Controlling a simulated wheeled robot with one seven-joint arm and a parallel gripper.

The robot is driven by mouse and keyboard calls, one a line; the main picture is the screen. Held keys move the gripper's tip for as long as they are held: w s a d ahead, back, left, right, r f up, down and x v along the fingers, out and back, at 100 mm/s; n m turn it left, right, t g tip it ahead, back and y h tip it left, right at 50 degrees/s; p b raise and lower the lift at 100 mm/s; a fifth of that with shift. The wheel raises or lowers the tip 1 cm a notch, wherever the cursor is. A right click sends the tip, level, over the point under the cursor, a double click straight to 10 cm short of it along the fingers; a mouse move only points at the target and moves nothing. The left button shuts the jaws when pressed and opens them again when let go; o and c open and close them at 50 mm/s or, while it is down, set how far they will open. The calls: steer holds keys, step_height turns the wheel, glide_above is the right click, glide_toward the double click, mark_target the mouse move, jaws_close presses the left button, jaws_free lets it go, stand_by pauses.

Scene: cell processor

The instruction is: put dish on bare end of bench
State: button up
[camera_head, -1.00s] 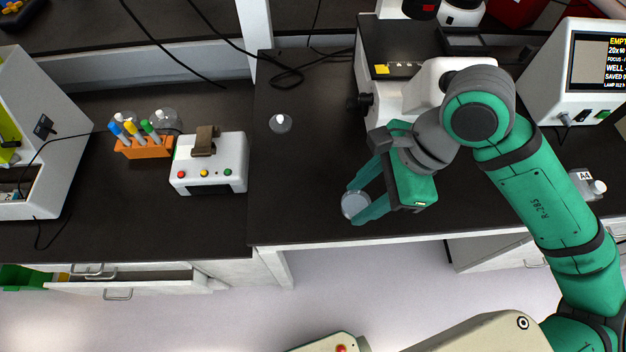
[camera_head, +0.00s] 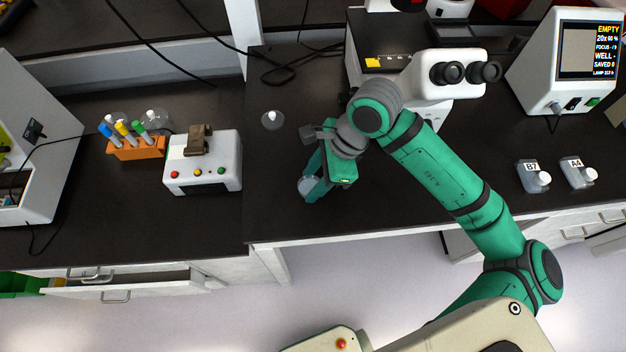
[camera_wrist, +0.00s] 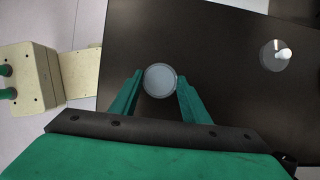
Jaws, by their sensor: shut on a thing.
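My gripper (camera_head: 319,189) is shut on a small round clear dish (camera_head: 307,186), over the left part of the dark bench (camera_head: 350,220). In the wrist view the dish (camera_wrist: 160,80) sits between the two green fingertips (camera_wrist: 158,85), with the dark bench top beneath it. I cannot tell how high the dish is above the surface. Part of the dish is hidden by a finger in the head view.
A white device with coloured buttons (camera_head: 203,175) is further left. A microscope (camera_head: 440,75) stands behind my arm; flasks B7 (camera_head: 530,177) and A4 (camera_head: 575,173) stand right.

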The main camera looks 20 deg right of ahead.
steer(key=shift+f, duration=0.4)
steer(key=o, duration=1.5)
steer(key=shift+f, duration=0.1)
steer(key=v, duration=0.7)
steer(key=shift+r, duration=0.35)
steer(key=shift+d, duration=0.1)
